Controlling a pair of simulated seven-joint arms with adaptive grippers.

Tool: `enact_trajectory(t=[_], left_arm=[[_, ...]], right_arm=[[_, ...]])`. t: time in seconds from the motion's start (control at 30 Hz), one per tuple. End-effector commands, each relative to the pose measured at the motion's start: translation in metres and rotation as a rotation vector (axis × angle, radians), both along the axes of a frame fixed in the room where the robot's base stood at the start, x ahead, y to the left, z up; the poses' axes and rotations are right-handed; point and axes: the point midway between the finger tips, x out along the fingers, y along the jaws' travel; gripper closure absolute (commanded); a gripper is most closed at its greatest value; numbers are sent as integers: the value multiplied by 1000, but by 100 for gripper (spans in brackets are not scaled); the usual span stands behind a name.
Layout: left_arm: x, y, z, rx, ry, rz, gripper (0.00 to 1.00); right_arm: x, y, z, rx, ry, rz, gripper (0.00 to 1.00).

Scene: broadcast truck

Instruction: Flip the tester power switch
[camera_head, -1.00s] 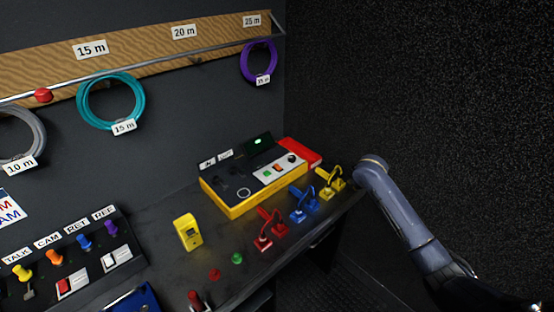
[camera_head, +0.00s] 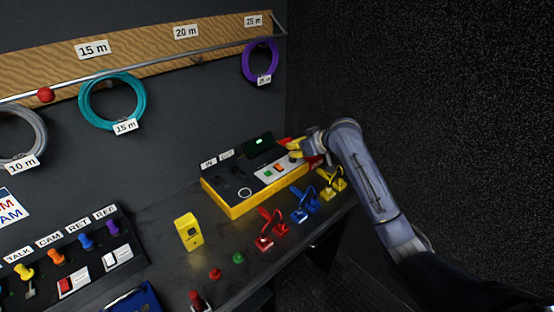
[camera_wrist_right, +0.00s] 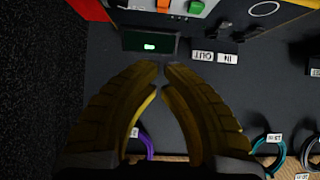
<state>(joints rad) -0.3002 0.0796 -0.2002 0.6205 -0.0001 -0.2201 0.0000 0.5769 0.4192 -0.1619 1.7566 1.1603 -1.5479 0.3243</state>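The tester (camera_head: 235,207) is a yellow-edged box with a dark top on the desk. Its white panel carries a green button (camera_head: 267,174), an orange button (camera_head: 278,167) and a black knob; which is the power switch I cannot tell. The green button (camera_wrist_right: 197,7) and orange button (camera_wrist_right: 163,5) also show at the top of the right wrist view. A small display (camera_wrist_right: 150,45) glows green. My right gripper (camera_head: 294,146) is above the tester's far right end, beside the display. Its yellow fingertips (camera_wrist_right: 161,70) are nearly together with nothing between them. My left gripper is out of view.
Red (camera_head: 268,233), blue (camera_head: 303,207) and yellow connectors stand along the desk's front edge. A yellow block (camera_head: 188,231) stands left of the tester. Labelled cable coils, teal (camera_head: 84,103) and purple (camera_head: 246,62), hang on the wall behind. A switch panel is at lower left.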

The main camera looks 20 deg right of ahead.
Motion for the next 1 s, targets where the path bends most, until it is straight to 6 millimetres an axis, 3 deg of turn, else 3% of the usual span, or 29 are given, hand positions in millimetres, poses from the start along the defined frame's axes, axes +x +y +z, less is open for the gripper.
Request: enact_trajectory(t=[0.37,0.8,1.0], left_arm=[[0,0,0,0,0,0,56],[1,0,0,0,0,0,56],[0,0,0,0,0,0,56]], right_arm=[[9,4,-8,2,2,-1,100],[63,30,-50,2,2,-1,100],[75,35,-74,-1,4,-2,100]])
